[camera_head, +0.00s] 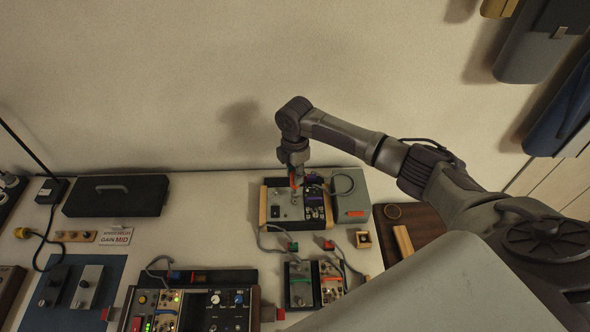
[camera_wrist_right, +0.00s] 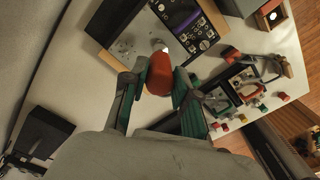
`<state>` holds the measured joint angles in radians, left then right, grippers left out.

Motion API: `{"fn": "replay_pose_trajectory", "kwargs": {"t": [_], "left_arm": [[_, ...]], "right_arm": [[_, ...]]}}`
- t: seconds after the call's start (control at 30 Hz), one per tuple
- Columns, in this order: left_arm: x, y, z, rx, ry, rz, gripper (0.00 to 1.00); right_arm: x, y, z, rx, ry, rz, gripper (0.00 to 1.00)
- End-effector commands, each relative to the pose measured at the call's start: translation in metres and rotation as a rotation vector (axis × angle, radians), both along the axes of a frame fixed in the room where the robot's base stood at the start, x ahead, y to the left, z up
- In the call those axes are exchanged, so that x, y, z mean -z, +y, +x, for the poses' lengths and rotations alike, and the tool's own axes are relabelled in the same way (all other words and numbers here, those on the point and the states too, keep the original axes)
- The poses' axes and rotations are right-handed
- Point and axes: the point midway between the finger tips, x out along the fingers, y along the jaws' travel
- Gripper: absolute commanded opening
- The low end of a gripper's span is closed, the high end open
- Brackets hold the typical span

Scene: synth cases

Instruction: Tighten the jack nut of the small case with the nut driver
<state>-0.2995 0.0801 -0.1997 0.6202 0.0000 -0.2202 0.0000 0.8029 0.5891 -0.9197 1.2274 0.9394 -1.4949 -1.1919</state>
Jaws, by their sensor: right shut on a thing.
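My right gripper (camera_head: 294,170) is shut on the red handle of the nut driver (camera_head: 295,181). In the right wrist view the red handle (camera_wrist_right: 160,76) lies between the fingers, with its short bright shaft (camera_wrist_right: 160,45) pointing at a grey panel. The case with wooden side cheeks (camera_head: 263,206) lies below, with a grey panel (camera_head: 284,206) and a dark panel of knobs (camera_head: 314,200). The driver is over the grey panel; I cannot tell whether its tip touches a nut. The left gripper is out of view.
A grey box (camera_head: 354,190) stands beside the case. Small modules (camera_head: 299,287) with cables and a larger case of knobs (camera_head: 190,306) are nearer. A closed black case (camera_head: 116,196), a blue mat (camera_head: 114,283) and a "GAIN MID" card (camera_head: 115,237) are at left.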

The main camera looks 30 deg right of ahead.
Motion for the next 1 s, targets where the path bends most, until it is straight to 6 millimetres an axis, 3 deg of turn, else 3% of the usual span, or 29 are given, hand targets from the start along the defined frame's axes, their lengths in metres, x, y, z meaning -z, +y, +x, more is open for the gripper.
{"fn": "replay_pose_trajectory", "kwargs": {"t": [0.23, 1.0], "left_arm": [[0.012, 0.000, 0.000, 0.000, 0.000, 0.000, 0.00], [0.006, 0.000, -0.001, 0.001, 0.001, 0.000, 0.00]], "right_arm": [[0.019, 0.001, 0.000, -0.001, 0.000, 0.001, 0.00], [0.019, 0.000, 0.000, -0.001, 0.000, 0.000, 0.00]]}}
